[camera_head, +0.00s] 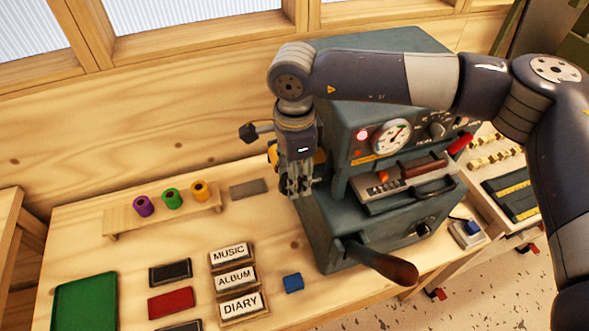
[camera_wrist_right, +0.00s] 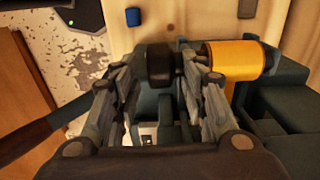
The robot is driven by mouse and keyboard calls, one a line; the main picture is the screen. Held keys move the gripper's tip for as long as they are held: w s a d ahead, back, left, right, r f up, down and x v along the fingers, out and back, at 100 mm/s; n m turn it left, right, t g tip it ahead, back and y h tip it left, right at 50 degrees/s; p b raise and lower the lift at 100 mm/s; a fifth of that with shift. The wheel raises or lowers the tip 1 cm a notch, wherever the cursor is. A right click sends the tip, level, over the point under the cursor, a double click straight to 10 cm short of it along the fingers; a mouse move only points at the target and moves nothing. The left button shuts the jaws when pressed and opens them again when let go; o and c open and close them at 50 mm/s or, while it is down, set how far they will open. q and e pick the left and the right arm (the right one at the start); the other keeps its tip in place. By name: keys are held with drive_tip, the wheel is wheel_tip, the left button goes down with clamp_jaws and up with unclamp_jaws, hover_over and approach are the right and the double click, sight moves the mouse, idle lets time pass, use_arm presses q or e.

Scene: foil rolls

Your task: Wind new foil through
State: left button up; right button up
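A yellow foil roll (camera_wrist_right: 228,61) sits at the left side of the dark green press (camera_head: 340,225); in the head view my right gripper mostly hides it. My right gripper (camera_head: 298,190) points down beside the press. In the right wrist view its fingers (camera_wrist_right: 160,75) are spread, with a dark round knob (camera_wrist_right: 160,65) between or beyond their tips; contact is not clear. Purple (camera_head: 143,206), green (camera_head: 172,198) and orange (camera_head: 200,191) rolls stand on a wooden rack (camera_head: 125,225). My left gripper is out of view.
A lever with a brown handle (camera_head: 390,266) sticks out in front of the press. Label blocks (camera_head: 235,278), a blue block (camera_head: 293,283), dark and red pieces (camera_head: 171,302) and a green mat (camera_head: 85,302) lie on the table. A grey plate (camera_head: 248,187) lies behind.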

drive_tip(key=shift+f, duration=0.4)
clamp_jaws()
drive_tip(key=shift+f+b, duration=0.15)
drive_tip(key=shift+b, duration=0.3)
drive_tip(key=y+b, duration=0.1)
drive_tip(key=b, duration=0.1)
drive_tip(key=y+b, duration=0.1)
drive_tip(key=b, duration=0.1)
drive_tip(key=shift+w+d+f+g, duration=0.1)
drive_tip(key=shift+d+f+g, duration=0.1)
drive_tip(key=shift+g, duration=0.1)
drive_tip(key=shift+r+y+b, duration=0.15)
drive_tip(key=shift+y+b, duration=0.15)
drive_tip(key=shift+b, duration=0.3)
drive_tip(key=shift+r, duration=0.15)
unclamp_jaws()
